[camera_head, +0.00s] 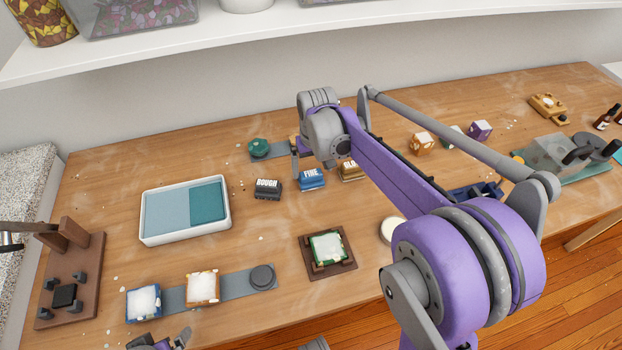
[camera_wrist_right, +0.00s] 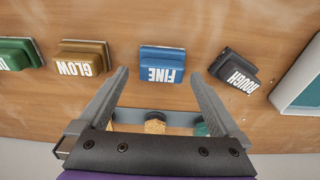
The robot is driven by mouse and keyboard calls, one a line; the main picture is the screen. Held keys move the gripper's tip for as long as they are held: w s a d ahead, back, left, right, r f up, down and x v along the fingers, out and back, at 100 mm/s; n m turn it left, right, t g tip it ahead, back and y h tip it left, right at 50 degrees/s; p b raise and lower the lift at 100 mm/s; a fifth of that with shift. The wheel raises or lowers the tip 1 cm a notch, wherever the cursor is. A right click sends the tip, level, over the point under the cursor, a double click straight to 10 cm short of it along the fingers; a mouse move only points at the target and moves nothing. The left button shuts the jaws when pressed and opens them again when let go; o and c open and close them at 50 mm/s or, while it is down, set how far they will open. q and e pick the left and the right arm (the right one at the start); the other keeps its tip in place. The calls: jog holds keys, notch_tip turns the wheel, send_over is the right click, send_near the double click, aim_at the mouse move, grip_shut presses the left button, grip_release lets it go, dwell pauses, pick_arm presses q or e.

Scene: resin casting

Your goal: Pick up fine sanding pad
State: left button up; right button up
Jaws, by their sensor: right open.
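The fine sanding pad (camera_head: 312,179) is a blue block with a white FINE label, lying on the wooden table. It also shows in the right wrist view (camera_wrist_right: 162,64), lying between the two finger lines and just beyond the tips. My right gripper (camera_wrist_right: 159,74) is open and empty, pointing down above the table by the pad. In the head view my right gripper (camera_head: 298,158) is partly hidden by its own arm. A bit of my left gripper (camera_head: 165,342) shows at the bottom edge; its fingers are mostly cut off.
A grey strip (camera_wrist_right: 180,117) lies behind. A white tray (camera_head: 185,237) stands left. A framed mould (camera_head: 328,250) lies in front.

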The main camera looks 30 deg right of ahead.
aim_at(311, 173)
pick_arm(q)
jog(key=shift+f, duration=0.25)
pick_arm(e)
jog(key=f, duration=0.2)
jog(key=w+f, duration=0.1)
jog(key=f, duration=0.1)
jog(key=shift+f, duration=0.2)
jog(key=shift+c, duration=0.2)
